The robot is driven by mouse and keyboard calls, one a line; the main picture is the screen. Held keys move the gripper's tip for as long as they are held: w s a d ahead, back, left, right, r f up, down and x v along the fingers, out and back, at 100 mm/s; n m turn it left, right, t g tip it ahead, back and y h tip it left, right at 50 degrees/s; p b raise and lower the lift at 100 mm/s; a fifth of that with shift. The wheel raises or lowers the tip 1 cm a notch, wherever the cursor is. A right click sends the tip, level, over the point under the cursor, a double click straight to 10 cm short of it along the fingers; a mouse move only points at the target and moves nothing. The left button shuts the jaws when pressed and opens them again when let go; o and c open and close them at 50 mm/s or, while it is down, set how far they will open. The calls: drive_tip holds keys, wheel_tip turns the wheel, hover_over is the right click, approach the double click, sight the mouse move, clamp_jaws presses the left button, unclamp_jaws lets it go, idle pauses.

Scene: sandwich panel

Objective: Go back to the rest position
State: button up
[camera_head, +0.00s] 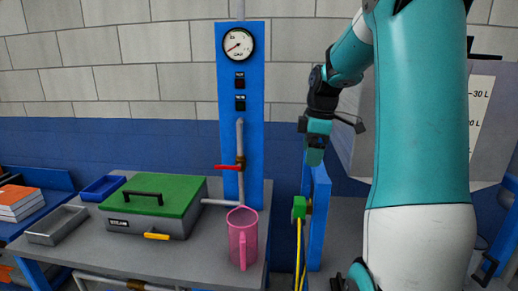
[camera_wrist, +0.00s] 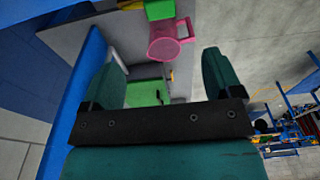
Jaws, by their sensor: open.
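My gripper (camera_head: 315,150) hangs in the air in the head view, right of the blue gauge panel and above the upright blue post with the green block. In the wrist view its two dark green fingers (camera_wrist: 160,62) stand wide apart. Nothing is held between them. My teal and white arm fills the right of the head view and hides part of the grey-white tank behind it.
A pink pitcher (camera_head: 243,238) stands on the grey table (camera_head: 95,254), beside the green-lidded steam box (camera_head: 155,196). The blue panel (camera_head: 228,100) carries a gauge, switches and a red-handled valve (camera_head: 228,167). A green block (camera_head: 299,208) and the blue post (camera_head: 320,215) stand below my gripper.

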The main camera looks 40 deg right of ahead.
drive_tip(key=a+y, duration=0.1)
drive_tip(key=a, duration=2.1)
drive_tip(key=s+a+f+m+g+y, duration=0.1)
drive_tip(key=s+a+y, duration=0.1)
drive_tip(key=s+a, duration=1.1)
drive_tip(key=a, duration=0.4)
drive_tip(key=shift+s+a+f, duration=0.2)
drive_tip(key=shift+s+a, duration=0.15)
drive_tip(key=shift+s, duration=0.05)
